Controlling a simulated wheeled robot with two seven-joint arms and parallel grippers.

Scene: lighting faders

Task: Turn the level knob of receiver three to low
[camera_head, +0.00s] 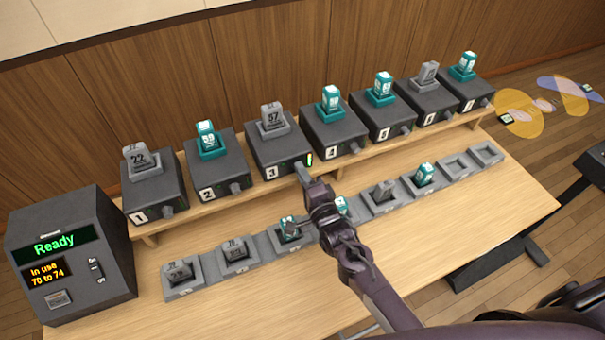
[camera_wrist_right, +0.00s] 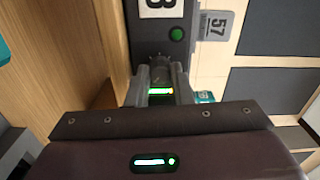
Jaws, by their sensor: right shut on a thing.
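Receiver three (camera_head: 280,153) is a dark box on the raised shelf, with a white "3" label and a grey pack marked 57 (camera_head: 272,118) on top. A small yellow-green light (camera_head: 309,158) shows on its front. My right gripper (camera_head: 303,172) reaches its lower right front corner, where the level knob is, and is shut on that knob. In the right wrist view the gripper (camera_wrist_right: 160,88) points at the front below the "3" label and a round green light. The fingers mostly hide the knob, so its setting cannot be read. My left gripper is not in view.
Other receivers, such as two (camera_head: 218,172) and four (camera_head: 338,134), stand close on both sides. A strip of slots (camera_head: 213,266) with several packs lies below my right arm. A console (camera_head: 70,250) reading "Ready" stands at left. The front of the table is clear.

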